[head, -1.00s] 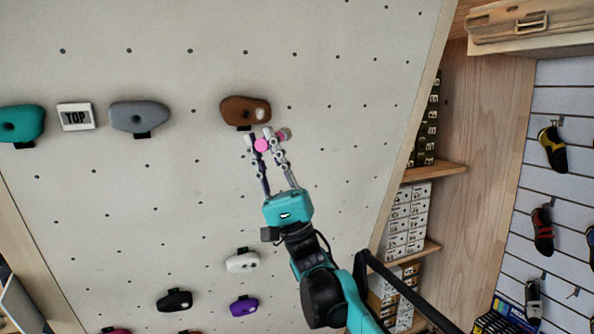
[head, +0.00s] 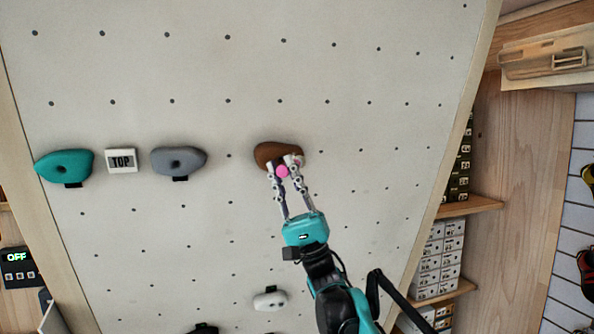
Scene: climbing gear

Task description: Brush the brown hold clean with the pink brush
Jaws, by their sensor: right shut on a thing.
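The brown hold (head: 268,150) is fixed on the pale climbing wall, right of the grey hold. My right gripper (head: 284,168) reaches up from below and is shut on the pink brush (head: 282,172). Only the brush's round pink end shows clearly between the fingers. The fingertips overlap the lower right part of the brown hold. I cannot tell whether the bristles touch it. A pale spot by the right fingertip is partly covered. My left gripper is not in view.
A teal hold (head: 65,165), a TOP sign (head: 122,160) and a grey hold (head: 179,161) sit in a row to the left. A white hold (head: 270,299) is below. Shelves with boxes (head: 437,260) stand right of the wall's edge. The wall above is clear.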

